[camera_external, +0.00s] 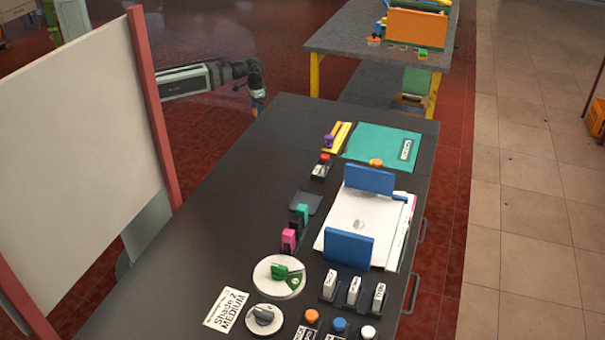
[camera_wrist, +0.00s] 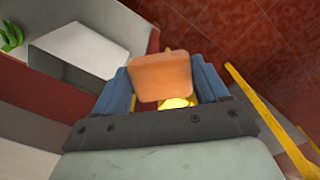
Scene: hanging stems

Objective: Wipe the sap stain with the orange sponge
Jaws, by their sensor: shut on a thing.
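The orange sponge (camera_wrist: 162,76) is between the two blue fingers of my gripper (camera_wrist: 163,84) in the wrist view, and the gripper is shut on it. I cannot surely identify the sap stain. A small pale greyish spot (camera_external: 359,224) shows on the white sheet between two upright blue blocks, but what it is cannot be told.
The dark table (camera_external: 225,190) carries a teal mat (camera_external: 383,146), upright blue blocks (camera_external: 349,248), a round white dish (camera_external: 279,277) with a green thing, and several knobs and buttons. A large white panel with red posts (camera_external: 80,140) stands at left. The table's left part is clear.

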